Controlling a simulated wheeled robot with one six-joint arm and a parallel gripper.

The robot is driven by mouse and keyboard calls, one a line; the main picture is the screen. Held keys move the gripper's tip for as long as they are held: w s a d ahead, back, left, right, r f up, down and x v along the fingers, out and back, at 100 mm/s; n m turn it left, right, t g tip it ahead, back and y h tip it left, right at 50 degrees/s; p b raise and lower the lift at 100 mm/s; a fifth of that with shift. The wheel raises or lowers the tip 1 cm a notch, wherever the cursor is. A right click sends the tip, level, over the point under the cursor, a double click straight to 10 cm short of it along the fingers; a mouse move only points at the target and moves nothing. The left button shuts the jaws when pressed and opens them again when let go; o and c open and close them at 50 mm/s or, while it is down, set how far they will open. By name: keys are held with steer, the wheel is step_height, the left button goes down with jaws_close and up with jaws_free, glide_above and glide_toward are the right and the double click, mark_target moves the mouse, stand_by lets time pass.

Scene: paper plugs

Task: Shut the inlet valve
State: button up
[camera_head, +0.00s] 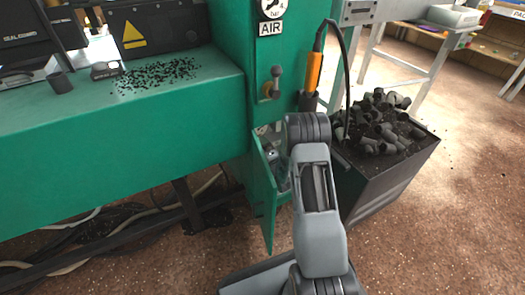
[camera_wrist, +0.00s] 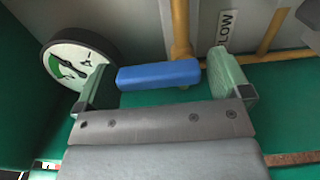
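The task's inlet valve appears to be the valve with a blue lever handle (camera_wrist: 158,74) on a yellow-brass vertical pipe (camera_wrist: 180,25) in the wrist view. The handle lies level in the picture, across the line of the pipe. My gripper (camera_wrist: 161,69) is open, with one pale green finger left of the handle and the other to its right. A gap shows at the right finger; whether the left finger touches the handle I cannot tell. In the head view my gripper is hidden behind my arm at the open green cabinet.
A round gauge (camera_wrist: 80,62) sits close by my left finger. A label ending "LOW" (camera_wrist: 226,30) is behind. In the head view, the cabinet door (camera_head: 264,200) hangs open left of my arm. A dark bin of plugs (camera_head: 390,170) stands close on the right.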

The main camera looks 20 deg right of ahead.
steer(key=shift+o, duration=0.3)
steer(key=s+d+p, duration=0.1)
steer(key=s+p, duration=0.2)
steer(key=s, duration=1)
steer(key=shift+s+d+p, duration=0.25)
steer(key=shift+s+p, duration=0.1)
steer(key=shift+p, duration=0.05)
